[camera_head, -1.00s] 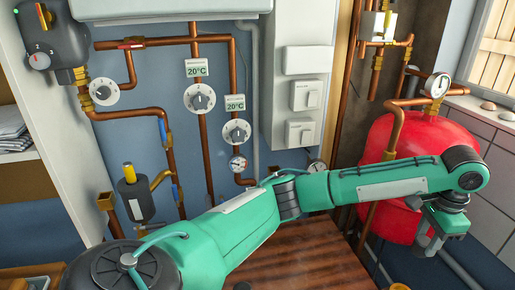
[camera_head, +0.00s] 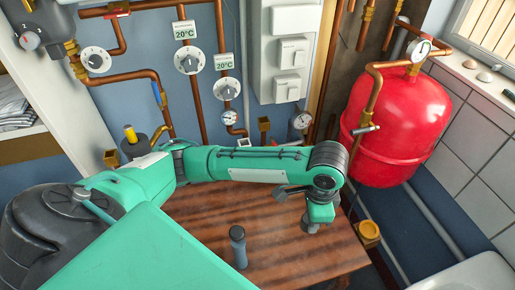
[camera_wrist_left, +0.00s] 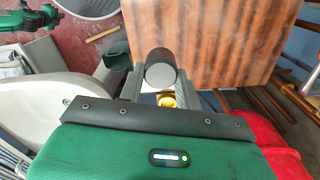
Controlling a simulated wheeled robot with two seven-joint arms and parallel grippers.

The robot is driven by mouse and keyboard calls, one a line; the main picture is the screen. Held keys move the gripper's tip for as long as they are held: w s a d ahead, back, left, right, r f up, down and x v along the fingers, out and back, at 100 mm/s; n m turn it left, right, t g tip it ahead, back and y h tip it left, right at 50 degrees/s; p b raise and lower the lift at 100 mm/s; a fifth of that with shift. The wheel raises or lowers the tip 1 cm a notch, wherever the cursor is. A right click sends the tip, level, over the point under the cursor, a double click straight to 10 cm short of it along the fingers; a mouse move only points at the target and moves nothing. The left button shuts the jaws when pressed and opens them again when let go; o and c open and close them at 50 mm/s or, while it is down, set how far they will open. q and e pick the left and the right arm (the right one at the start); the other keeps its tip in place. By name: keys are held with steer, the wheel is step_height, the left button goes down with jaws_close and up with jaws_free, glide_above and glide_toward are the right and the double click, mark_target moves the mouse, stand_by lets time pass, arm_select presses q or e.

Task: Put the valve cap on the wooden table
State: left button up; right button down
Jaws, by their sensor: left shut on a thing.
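The wooden table (camera_head: 290,255) fills the lower middle of the head view, and its bare top also shows in the wrist view (camera_wrist_left: 225,40). My left gripper (camera_head: 313,226) points down over the table's right end. In the wrist view its fingers are shut on a dark cylinder with a grey end face, which I take to be the valve cap (camera_wrist_left: 160,70). The gripper mostly hides this cap in the head view. I cannot tell whether the cap touches the tabletop.
A brass-coloured cup (camera_head: 368,231) is by the right edge. The red tank (camera_head: 398,125) stands behind right; copper pipes (camera_head: 222,60) line the wall. Much of the tabletop is clear.

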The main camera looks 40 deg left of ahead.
arm_select(q)
step_height(320, 180, down, 20)
steer(key=shift+f+p, duration=0.1)
steer(key=shift+p, duration=0.85)
steer(key=o, duration=1)
steer(key=shift+c, duration=0.2)
step_height(320, 180, up, 12)
steer(key=b, duration=0.1)
steer(key=shift+b, duration=0.4)
